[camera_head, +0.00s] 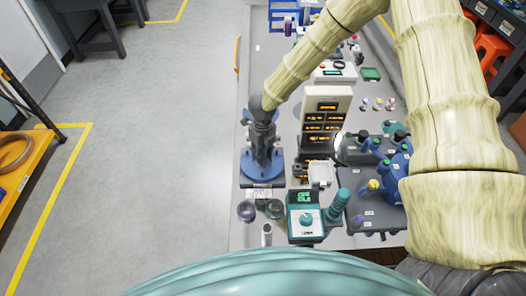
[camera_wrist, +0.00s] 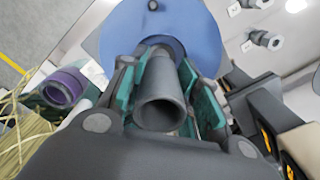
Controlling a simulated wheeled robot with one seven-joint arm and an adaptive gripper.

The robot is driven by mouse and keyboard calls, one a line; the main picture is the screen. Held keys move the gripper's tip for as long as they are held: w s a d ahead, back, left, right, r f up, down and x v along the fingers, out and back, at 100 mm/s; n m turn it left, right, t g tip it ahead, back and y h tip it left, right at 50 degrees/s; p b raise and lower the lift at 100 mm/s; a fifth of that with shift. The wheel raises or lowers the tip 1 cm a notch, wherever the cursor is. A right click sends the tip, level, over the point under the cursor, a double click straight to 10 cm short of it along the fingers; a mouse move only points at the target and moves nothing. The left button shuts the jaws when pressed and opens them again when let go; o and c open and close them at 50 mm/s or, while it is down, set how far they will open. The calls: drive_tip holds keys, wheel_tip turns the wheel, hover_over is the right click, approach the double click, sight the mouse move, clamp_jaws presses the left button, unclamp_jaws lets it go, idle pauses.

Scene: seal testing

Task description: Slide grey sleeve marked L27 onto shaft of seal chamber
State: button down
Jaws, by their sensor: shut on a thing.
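My gripper (camera_wrist: 160,72) is shut on a grey sleeve (camera_wrist: 160,108), a hollow tube between its green-padded fingers. The sleeve's open end faces the wrist camera; no L27 marking can be read. The blue round face of the seal chamber (camera_wrist: 118,38) lies just beyond the fingertips. In the head view my gripper (camera_head: 262,130) points down over the blue chamber (camera_head: 262,167) on its grey stand. The shaft is hidden by the sleeve and fingers, so I cannot tell whether the sleeve is around it or how far.
Small grey fittings (camera_wrist: 265,39) lie on the other side. A teal-framed meter (camera_head: 306,217), a display tower (camera_head: 324,122) and a grey rack (camera_head: 370,205) stand to the right on the bench.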

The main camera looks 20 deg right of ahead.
drive_tip(key=shift+f+b, duration=0.65)
drive_tip(key=shift+f, duration=0.9)
idle(0.8)
drive_tip(key=c, duration=1)
unclamp_jaws()
drive_tip(key=shift+o, duration=0.2)
drive_tip(key=shift+r+p, duration=2)
drive_tip(key=shift+r, duration=0.5)
